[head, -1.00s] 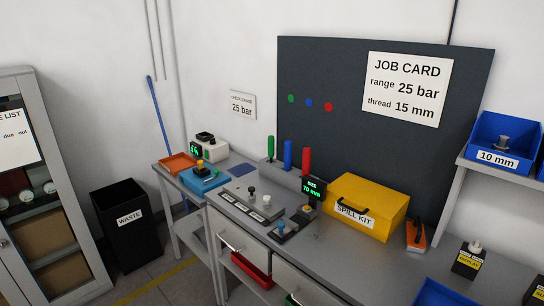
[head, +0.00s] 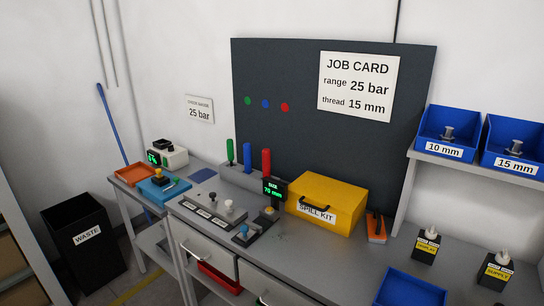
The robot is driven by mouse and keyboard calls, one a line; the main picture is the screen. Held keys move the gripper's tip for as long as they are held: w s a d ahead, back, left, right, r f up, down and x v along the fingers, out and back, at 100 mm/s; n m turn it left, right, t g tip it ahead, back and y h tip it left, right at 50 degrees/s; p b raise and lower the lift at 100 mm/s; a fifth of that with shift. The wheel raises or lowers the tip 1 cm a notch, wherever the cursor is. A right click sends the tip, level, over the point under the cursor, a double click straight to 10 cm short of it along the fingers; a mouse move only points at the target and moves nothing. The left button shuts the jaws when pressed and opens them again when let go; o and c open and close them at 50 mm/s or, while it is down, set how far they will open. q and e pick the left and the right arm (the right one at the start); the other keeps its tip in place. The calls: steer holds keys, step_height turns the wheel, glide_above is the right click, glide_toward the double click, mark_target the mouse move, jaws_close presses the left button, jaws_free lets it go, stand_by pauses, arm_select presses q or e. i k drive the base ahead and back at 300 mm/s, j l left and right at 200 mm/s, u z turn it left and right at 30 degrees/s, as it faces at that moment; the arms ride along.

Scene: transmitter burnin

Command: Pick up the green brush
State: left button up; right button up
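The green brush (head: 230,152) stands upright in a grey holder (head: 236,176) at the back of the workbench. It is the leftmost of three upright handles, beside the blue one (head: 248,156) and the red one (head: 266,162). Only its green handle shows; its lower end is hidden in the holder. Neither of my grippers is in view.
A display post (head: 273,192) and yellow spill kit (head: 325,205) stand right of the holder. A grey panel with knobs (head: 212,210) lies in front. Blue bins (head: 447,134) sit on a shelf at right. A black waste bin (head: 85,250) stands left of the bench.

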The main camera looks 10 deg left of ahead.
mark_target(230, 147)
steer(key=i+j+z, duration=0.15)
steer(key=j+z, duration=0.15)
steer(key=i+j+z, duration=0.25)
steer(key=j, duration=0.15)
steer(key=j+z, duration=0.6)
steer(key=j, duration=0.2)
